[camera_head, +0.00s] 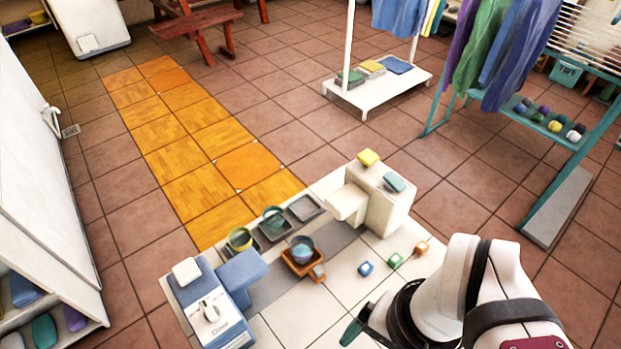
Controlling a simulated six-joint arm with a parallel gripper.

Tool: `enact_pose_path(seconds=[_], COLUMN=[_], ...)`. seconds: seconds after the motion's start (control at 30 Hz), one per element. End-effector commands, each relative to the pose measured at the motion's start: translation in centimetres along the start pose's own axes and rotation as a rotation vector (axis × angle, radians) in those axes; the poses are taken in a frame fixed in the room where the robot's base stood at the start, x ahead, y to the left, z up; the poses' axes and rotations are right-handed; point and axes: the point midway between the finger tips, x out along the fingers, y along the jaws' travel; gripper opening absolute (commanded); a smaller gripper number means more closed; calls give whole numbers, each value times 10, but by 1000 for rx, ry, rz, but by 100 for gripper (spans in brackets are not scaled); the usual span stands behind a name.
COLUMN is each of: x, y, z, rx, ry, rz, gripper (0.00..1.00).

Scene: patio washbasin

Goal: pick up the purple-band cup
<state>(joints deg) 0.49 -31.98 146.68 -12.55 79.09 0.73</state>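I cannot make out a purple band on any cup. A yellow-green cup (240,237) stands on a dark tray at the left of the counter. A teal cup (273,216) stands on another dark tray behind it and to the right. A blue-grey cup (302,247) sits on an orange-brown holder (290,263) in front of them. My gripper (352,331) shows only as a dark teal tip beside my white arm at the bottom, apart from and in front of the cups. Its fingers are mostly hidden, so its opening is unclear.
Small blue (365,268), green (395,260) and orange (422,247) items lie on the white counter tiles. A blue-and-white dispenser (211,309) stands at the left. A white block-like fixture (379,199) stands at the back right. An empty dark tray (304,208) lies beside it.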

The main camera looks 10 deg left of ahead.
Motion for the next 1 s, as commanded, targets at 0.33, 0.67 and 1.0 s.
enact_pose_path(seconds=[0.33,0.67,1.0], x=[1,90,166], y=[-1,-92,-189], z=[-2,-148,-183], rx=[-3,-278,-679], ry=[3,436,985], rz=[0,-100,-319], gripper=[99,99,99])
